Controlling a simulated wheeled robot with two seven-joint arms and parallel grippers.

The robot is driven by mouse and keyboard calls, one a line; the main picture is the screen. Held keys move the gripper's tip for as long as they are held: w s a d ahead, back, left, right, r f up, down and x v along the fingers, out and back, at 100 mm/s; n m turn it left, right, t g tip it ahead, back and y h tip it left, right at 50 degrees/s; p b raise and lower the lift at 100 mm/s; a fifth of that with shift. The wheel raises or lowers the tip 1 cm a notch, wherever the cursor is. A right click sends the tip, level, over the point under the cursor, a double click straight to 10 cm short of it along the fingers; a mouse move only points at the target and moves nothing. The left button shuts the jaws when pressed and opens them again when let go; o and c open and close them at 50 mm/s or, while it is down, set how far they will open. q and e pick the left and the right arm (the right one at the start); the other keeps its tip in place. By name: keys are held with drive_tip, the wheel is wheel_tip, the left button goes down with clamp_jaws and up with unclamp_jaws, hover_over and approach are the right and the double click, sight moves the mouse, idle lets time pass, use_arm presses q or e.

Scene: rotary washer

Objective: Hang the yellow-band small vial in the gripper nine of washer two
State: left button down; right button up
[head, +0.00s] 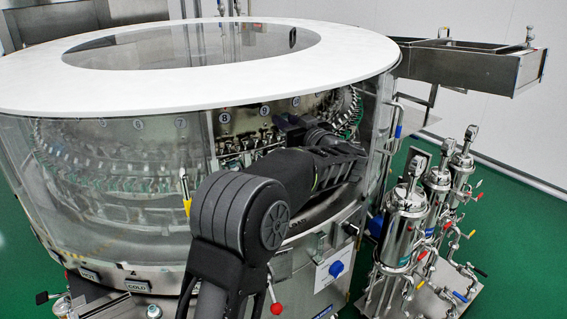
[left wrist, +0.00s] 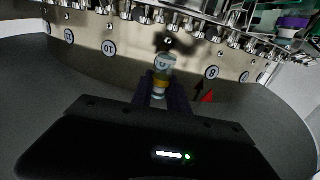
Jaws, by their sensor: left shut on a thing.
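The yellow-band small vial (left wrist: 160,81) is clear with a pale end and sits between the dark fingers of my left gripper (left wrist: 163,95) in the left wrist view. The gripper is shut on it. Its pale end is close to the row of metal washer grippers (left wrist: 130,12), between labels 10 (left wrist: 109,47) and 8 (left wrist: 211,72). I cannot tell whether it touches a holder. In the head view my left gripper (head: 283,128) is inside the washer opening, near label 9 (head: 264,108). The vial cannot be made out there. My right gripper is not in view.
The round washer has a white top ring (head: 140,83) and a clear curved wall (head: 110,190). A purple-topped vial (left wrist: 292,22) shows at the right of the left wrist view. Metal filter canisters (head: 407,215) stand right of the washer.

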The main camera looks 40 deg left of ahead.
use_arm(q)
drive_tip(key=shift+s+a+f, duration=0.1)
drive_tip(key=shift+s, duration=0.05)
drive_tip(key=shift+f+b, duration=0.35)
drive_tip(key=shift+f, duration=2.15)
drive_tip(key=shift+f+b, duration=0.35)
drive_tip(key=shift+f, duration=2.2)
